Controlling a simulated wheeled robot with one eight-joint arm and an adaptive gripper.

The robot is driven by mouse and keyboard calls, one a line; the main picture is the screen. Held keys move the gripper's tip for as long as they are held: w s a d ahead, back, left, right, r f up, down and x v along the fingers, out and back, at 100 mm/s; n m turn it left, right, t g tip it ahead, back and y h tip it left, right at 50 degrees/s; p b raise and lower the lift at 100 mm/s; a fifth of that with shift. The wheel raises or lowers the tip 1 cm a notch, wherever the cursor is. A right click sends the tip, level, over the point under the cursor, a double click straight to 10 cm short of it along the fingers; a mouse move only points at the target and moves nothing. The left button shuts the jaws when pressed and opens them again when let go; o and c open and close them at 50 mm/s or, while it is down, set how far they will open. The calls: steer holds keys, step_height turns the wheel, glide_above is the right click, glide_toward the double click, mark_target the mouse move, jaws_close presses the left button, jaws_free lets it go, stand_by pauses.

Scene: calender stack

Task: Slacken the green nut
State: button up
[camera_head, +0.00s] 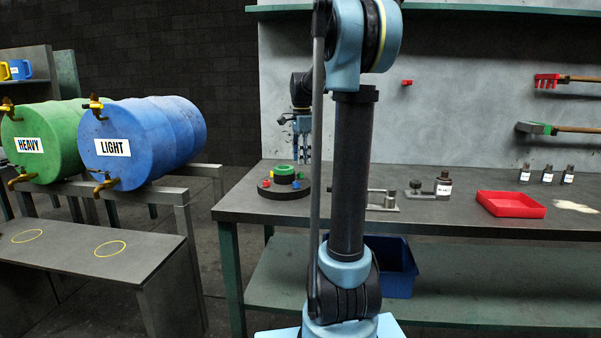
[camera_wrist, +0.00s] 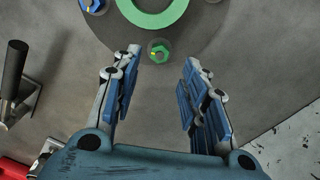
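A dark round plate (camera_head: 270,193) stands on the bench with a green ring (camera_head: 284,170) on its raised middle and small coloured nuts around it. My gripper (camera_wrist: 161,62) is open and empty. Its fingers lie to either side of the green nut in the wrist picture, with no contact visible. In the head view my gripper (camera_head: 301,150) hangs above the plate, clear of it.
A blue nut (camera_wrist: 93,5) sits on the same plate. A metal bracket with a dark handle (camera_wrist: 14,70) is left in the wrist view.

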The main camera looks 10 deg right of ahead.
mark_target(302, 173)
steer(key=shift+f, duration=2.8)
jaws_close()
